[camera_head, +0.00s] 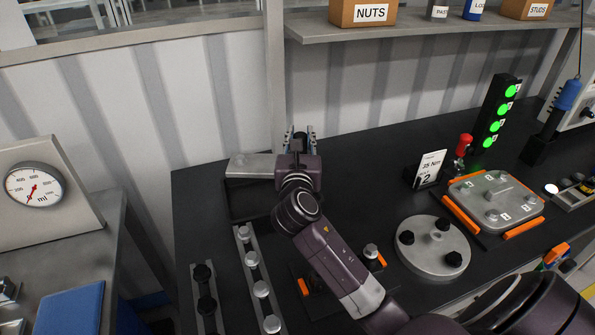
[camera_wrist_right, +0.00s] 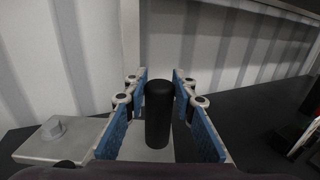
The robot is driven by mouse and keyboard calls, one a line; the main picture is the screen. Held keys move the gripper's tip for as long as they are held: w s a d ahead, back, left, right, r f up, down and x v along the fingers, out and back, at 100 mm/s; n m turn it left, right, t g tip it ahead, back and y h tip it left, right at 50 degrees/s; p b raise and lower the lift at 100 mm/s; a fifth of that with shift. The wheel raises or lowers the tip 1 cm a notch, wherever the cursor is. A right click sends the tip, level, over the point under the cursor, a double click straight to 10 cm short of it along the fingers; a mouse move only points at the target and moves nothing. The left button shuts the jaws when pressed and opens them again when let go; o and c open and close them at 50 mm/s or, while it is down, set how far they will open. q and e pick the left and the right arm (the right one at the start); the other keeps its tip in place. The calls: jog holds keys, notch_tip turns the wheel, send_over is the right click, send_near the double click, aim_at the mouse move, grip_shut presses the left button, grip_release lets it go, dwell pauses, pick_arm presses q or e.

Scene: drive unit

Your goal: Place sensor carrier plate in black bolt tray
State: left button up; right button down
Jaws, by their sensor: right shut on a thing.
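The sensor carrier plate (camera_head: 250,166) is a flat grey metal plate with a bolt head on its left part. The right wrist view shows the plate (camera_wrist_right: 62,148) too, with an upright black cylinder (camera_wrist_right: 158,115) on it. My right gripper (camera_head: 298,140) is shut on the plate's black cylinder, between its blue finger pads (camera_wrist_right: 158,105). The plate is over the back part of a black tray (camera_head: 240,208) at the left end of the bench. The arm hides part of the tray, and I cannot tell whether the plate touches it. My left gripper is out of view.
Bolt strips (camera_head: 257,275) stand in front of the tray. A round metal cover (camera_head: 432,247) and a square plate with orange edges (camera_head: 495,198) lie to the right. A shelf (camera_head: 430,27) with a NUTS box (camera_head: 362,12) is above the back.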

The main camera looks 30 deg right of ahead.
notch_tip(320, 180, down, 6)
jog(key=shift+r+b, duration=0.2)
jog(key=shift+b, duration=0.1)
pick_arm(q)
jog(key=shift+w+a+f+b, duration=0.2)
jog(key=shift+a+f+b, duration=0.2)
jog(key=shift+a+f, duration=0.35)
pick_arm(e)
jog(key=shift+a+f, duration=0.1)
jog(key=shift+f, duration=2.15)
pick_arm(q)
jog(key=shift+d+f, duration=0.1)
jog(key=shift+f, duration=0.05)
pick_arm(e)
jog(key=shift+f, duration=0.1)
jog(key=c, duration=1.9)
grip_release()
jog(key=shift+f, duration=0.2)
jog(key=o, duration=0.3)
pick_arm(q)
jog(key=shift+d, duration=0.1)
